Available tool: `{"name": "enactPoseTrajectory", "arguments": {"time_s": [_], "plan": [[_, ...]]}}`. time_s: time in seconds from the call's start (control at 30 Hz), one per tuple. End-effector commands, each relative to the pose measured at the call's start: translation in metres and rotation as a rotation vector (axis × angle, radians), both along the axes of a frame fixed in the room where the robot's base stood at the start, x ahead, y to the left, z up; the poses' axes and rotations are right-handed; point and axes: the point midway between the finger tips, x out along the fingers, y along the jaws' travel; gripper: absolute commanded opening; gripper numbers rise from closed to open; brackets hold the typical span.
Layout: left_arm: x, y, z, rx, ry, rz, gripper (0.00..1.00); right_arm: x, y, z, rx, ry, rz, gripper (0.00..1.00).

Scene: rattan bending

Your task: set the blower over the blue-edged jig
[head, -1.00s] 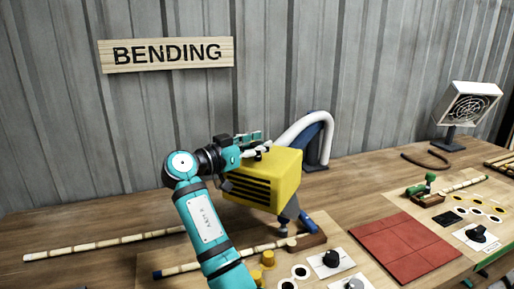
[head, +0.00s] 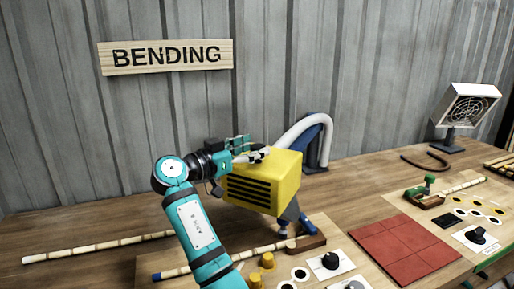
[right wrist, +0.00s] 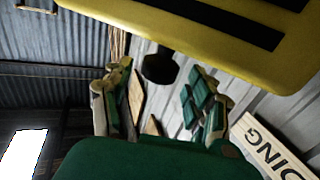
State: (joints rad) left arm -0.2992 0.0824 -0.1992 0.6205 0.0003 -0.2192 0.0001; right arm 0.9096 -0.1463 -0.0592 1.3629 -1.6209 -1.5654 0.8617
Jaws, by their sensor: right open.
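The blower (head: 264,182) is a yellow box with dark slots on its front-left side. A grey nozzle (head: 290,213) points down from it, and a white hose (head: 303,124) curves up behind it. The blue part of the jig (head: 307,227) shows beside the nozzle tip, by a brown block (head: 309,243); whether they touch I cannot tell. My right gripper (head: 252,149) is open at the blower's upper left edge. In the right wrist view the open fingers (right wrist: 158,88) have no object clearly between them, and the blower (right wrist: 215,35) fills the top. My left gripper is out of view.
A green clamp (head: 425,188) and red tiles (head: 405,248) are to the right. Bamboo poles (head: 105,245) lie at left. Black knobs (head: 331,261) and yellow pegs (head: 267,260) stand in front. A fan-like panel (head: 468,105) stands at back right.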

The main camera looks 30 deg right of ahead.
Motion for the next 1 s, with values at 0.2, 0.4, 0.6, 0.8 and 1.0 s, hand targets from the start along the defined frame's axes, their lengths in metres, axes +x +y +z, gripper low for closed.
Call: {"name": "enactPoseTrajectory", "arguments": {"time_s": [0.2,0.4,0.6,0.8,1.0], "plan": [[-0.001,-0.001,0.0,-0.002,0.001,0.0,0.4,-0.005,0.049,-0.001,0.002,0.002,0.004,0.58],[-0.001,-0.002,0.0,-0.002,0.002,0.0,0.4,-0.01,0.084,-0.001,0.002,0.001,0.003,0.58],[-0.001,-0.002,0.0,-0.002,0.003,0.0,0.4,-0.012,0.099,-0.001,0.001,0.001,0.001,0.58],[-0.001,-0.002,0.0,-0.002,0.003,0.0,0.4,-0.012,0.101,-0.001,0.001,0.001,0.0,0.58],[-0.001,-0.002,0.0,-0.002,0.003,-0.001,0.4,-0.012,0.1,-0.001,0.001,0.001,0.0,0.58]]}}
